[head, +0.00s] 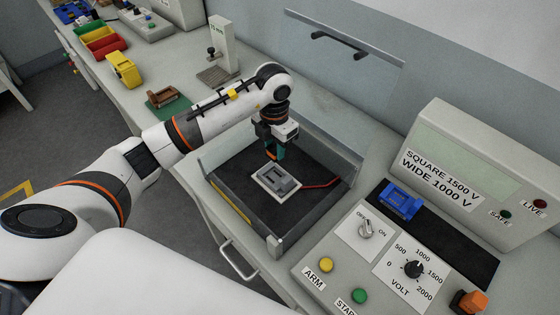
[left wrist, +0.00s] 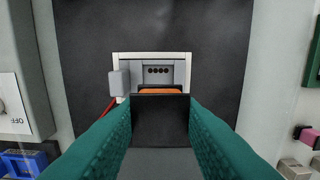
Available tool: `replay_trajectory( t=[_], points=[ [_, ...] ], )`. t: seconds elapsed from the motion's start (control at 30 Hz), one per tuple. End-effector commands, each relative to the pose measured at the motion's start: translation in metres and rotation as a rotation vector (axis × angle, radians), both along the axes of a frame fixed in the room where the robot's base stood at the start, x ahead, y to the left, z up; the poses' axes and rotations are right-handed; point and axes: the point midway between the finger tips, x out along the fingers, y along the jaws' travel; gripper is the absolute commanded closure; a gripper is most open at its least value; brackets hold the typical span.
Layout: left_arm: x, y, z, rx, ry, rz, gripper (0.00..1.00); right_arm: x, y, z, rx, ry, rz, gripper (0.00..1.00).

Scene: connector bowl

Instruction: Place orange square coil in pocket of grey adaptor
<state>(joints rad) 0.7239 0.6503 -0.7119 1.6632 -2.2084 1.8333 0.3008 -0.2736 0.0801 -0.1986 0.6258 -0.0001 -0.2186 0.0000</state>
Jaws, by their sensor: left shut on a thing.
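My left gripper (head: 275,146) is above the test box, its teal fingers pointing down. It is shut on the orange square coil (head: 271,155), of which only a small orange part shows in the head view. In the left wrist view the coil shows an orange edge (left wrist: 160,91) beside a dark block between the teal fingers (left wrist: 160,108). The grey adaptor (head: 281,183) lies on a white-edged plate on the black floor of the box, below and nearer the front than the gripper. In the left wrist view the adaptor (left wrist: 152,71) is just beyond the coil, its pocket partly hidden.
The box has a raised clear lid (head: 345,45) and low side walls (head: 330,150). A red lead (head: 322,184) runs from the adaptor. A tester console (head: 412,268) with a blue part (head: 400,200) stands at right. A green board with a brown block (head: 166,97) lies at left.

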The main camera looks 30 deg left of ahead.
Motion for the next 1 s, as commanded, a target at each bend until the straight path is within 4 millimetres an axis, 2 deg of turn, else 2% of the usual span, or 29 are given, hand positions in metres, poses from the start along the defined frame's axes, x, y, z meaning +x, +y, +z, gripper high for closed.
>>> replay_trajectory(
  t=[0.03, 0.2, 0.33, 0.47, 0.6, 0.7, 0.93, 0.97, 1.0],
  points=[
    [-0.002, -0.001, -0.008, -0.001, 0.007, 0.001, 0.91, -0.006, 0.001, 0.006, 0.001, 0.008, 0.0, 0.51],
    [-0.001, 0.0, -0.035, -0.001, 0.003, 0.001, 0.91, -0.032, 0.002, 0.012, 0.002, 0.043, 0.001, 0.51],
    [0.0, 0.0, -0.045, -0.002, 0.001, 0.0, 0.91, -0.043, 0.001, 0.013, 0.0, 0.061, 0.002, 0.51],
    [-0.002, 0.0, -0.059, 0.0, 0.003, 0.001, 0.91, -0.038, 0.002, 0.018, 0.0, 0.054, 0.002, 0.51],
    [-0.001, 0.0, -0.078, -0.002, 0.002, 0.001, 0.91, -0.02, 0.002, 0.023, 0.002, 0.029, 0.002, 0.51],
    [-0.001, 0.0, -0.08, 0.0, -0.001, 0.0, 0.91, -0.014, 0.003, 0.023, 0.003, 0.018, 0.002, 0.51],
    [-0.001, 0.0, -0.084, 0.0, -0.001, 0.0, 0.91, -0.02, 0.002, 0.019, 0.002, 0.026, 0.001, 0.51],
    [-0.001, 0.0, -0.084, 0.0, -0.001, 0.0, 0.67, -0.021, 0.002, 0.019, 0.002, 0.028, 0.0, 0.51],
    [-0.001, 0.0, -0.082, 0.0, -0.001, 0.0, 0.6, -0.023, 0.002, 0.02, 0.001, 0.031, 0.0, 0.51]
  ],
)
